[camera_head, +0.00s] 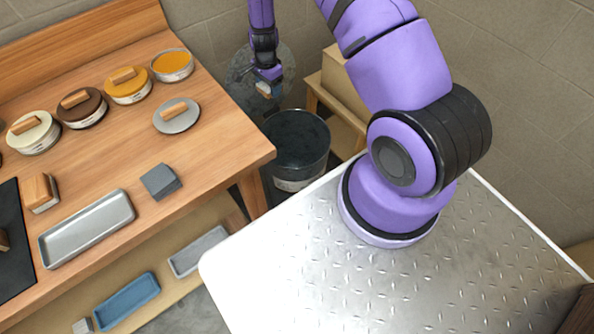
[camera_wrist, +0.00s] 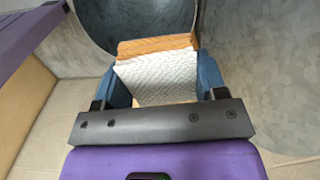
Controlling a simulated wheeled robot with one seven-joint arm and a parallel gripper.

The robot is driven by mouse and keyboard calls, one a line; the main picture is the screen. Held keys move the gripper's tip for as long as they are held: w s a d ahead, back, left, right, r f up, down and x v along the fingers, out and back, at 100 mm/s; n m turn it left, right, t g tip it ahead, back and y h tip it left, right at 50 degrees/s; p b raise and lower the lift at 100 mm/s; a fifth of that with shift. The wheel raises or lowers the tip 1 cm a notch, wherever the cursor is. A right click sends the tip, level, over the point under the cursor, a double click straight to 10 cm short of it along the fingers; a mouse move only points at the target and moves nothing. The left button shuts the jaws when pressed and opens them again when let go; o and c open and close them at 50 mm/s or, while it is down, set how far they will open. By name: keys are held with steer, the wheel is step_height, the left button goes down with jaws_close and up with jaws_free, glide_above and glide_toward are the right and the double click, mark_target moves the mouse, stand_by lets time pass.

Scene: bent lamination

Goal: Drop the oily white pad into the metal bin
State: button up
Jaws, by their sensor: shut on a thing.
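My gripper (camera_head: 267,82) is shut on the white pad (camera_head: 263,89) and holds it up in the air. In the wrist view the pad (camera_wrist: 158,78) is white and textured with an orange-brown strip along its far edge, between the blue fingers of my gripper (camera_wrist: 166,84). The metal bin (camera_head: 298,178) is a dark grey round bucket standing on the floor, open at the top. In the head view my gripper appears above and left of the bin's mouth. Part of a dark round shape shows beyond the pad in the wrist view; I cannot tell if it is the bin.
The wooden workbench (camera_head: 225,150) at left holds several round tins, a metal tray (camera_head: 86,228) and a grey block (camera_head: 160,181). A wooden stand with a box (camera_head: 344,88) is right of the bin.

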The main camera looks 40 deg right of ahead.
steer(key=s+d+f+m, duration=0.2)
steer(key=f+m, duration=0.3)
steer(key=f, duration=0.2)
steer(key=s+d+f+m, duration=0.2)
steer(key=s+f+m, duration=0.1)
steer(key=f+m, duration=0.3)
steer(key=s+d+f+m, duration=0.2)
steer(key=f+m, duration=0.4)
steer(key=f, duration=0.4)
steer(key=shift+s+d+f, duration=0.15)
steer(key=shift+d, duration=0.25)
steer(key=o, duration=1)
step_height(320, 180, up, 11)
steer(key=shift+f, duration=0.1)
